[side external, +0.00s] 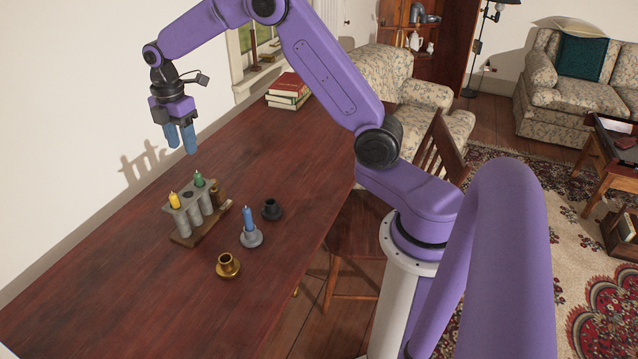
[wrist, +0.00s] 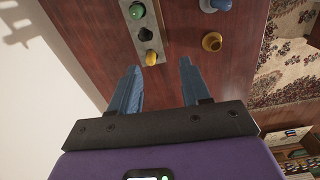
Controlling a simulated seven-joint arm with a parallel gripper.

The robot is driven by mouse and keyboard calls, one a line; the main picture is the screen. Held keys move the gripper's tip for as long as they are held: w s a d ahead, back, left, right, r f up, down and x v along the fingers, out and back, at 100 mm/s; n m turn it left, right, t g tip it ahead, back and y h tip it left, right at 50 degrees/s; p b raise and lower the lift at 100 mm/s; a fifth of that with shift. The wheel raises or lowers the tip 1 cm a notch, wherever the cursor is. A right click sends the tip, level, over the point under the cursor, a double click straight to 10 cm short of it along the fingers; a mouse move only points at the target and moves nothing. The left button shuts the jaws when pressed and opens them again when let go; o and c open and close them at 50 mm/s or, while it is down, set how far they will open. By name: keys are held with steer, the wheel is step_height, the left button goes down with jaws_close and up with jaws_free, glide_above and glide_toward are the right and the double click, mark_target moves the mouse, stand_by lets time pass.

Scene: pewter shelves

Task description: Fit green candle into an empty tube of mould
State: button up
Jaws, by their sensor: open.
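The green candle (side external: 199,179) stands upright in the far end tube of the grey mould (side external: 181,222). It also shows from above in the wrist view (wrist: 137,11). A yellow candle (side external: 174,200) stands in the near end tube, also in the wrist view (wrist: 151,57). Between them, the middle tube (wrist: 145,34) has a dark opening with no candle visible. My gripper (side external: 181,149) is open and empty, high above the table behind the mould. In the wrist view its blue fingers (wrist: 159,66) are spread, with the yellow candle just beyond them in the picture.
A blue candle (side external: 249,219) stands in a grey holder (side external: 251,237). A black holder (side external: 272,210) and a brass holder (side external: 227,265) are nearby. Books (side external: 288,90) are stacked at the back by the wall. The table's (side external: 120,285) left front is clear.

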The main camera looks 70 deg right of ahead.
steer(key=s+a+r+m, duration=0.1)
steer(key=s+a, duration=0.3)
steer(key=s, duration=0.3)
steer(key=s+a+r+m, duration=0.1)
steer(key=s+a+r, duration=0.15)
steer(key=s, duration=0.45)
steer(key=s+a+r, duration=0.1)
steer(key=s+a, duration=0.3)
steer(key=s, duration=0.3)
steer(key=s+d+f+m, duration=0.1)
steer(key=s+d, duration=0.1)
steer(key=s, duration=0.7)
steer(key=s+d+f+m, duration=0.1)
steer(key=s+d, duration=0.1)
steer(key=s, duration=0.7)
steer(key=shift+s+m, duration=0.2)
steer(key=shift+m, duration=0.2)
steer(key=shift+r, duration=0.1)
